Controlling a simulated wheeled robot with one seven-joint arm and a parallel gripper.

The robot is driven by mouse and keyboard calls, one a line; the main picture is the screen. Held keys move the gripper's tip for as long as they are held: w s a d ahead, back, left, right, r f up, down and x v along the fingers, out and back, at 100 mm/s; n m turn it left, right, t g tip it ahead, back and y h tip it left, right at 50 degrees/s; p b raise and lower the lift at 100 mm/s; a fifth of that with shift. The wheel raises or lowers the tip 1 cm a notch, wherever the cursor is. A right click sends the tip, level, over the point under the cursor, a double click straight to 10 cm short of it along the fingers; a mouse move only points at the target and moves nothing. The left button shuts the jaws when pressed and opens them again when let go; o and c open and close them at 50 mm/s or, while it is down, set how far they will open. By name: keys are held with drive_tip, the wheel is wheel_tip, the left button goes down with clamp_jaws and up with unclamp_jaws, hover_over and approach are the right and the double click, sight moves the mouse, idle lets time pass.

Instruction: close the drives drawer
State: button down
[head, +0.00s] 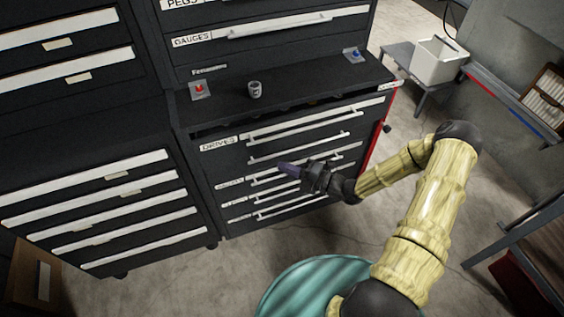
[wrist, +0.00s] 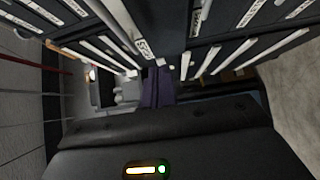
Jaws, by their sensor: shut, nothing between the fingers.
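The drives drawer (head: 218,143), with a white label and a pale bar handle, is the top drawer below the worktop of the black cabinet in the head view. A dark gap shows above its front, so it appears to stand partly out; how far is hard to tell. My gripper (head: 287,169) is in front of the lower drawers, below the drives label, with its dark purple fingers pointing left. The fingers (wrist: 157,88) are together and empty in the wrist view. I cannot tell whether they touch any drawer front.
A red button box (head: 199,90), a small grey cup (head: 254,89) and a blue button box (head: 352,55) sit on the worktop. A white bin (head: 439,62) stands on a side bench at the back right. Another drawer cabinet (head: 85,225) stands at left. Open floor lies in front.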

drive_tip(key=x, duration=0.3)
drive_tip(key=w+p+x, duration=0.1)
drive_tip(key=x, duration=0.2)
drive_tip(key=p+x, duration=0.1)
drive_tip(key=x, duration=0.3)
drive_tip(key=shift+w+d, duration=0.3)
drive_tip(key=shift+w, duration=0.05)
drive_tip(key=shift+w+a, duration=0.2)
drive_tip(key=shift+w, duration=0.4)
